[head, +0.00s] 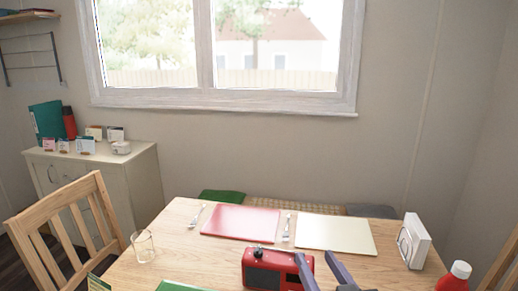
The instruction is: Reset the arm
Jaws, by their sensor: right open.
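My right gripper (321,265) shows at the bottom edge, right of centre, with its two grey fingers spread apart. It is open, and I see nothing between the fingertips. It is over the near part of the wooden table (385,272), just right of a red radio-like box (272,268). One finger overlaps the box's right side in the picture; I cannot tell whether they touch. The rest of my right arm is cut off by the frame. My left gripper is not in view.
A pink placemat (240,221) and a cream placemat (334,233) lie behind the box, with cutlery beside them. A glass (143,246) stands left. A napkin holder (414,241) and red bottle (455,277) stand right. A wooden chair (75,228) is at left.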

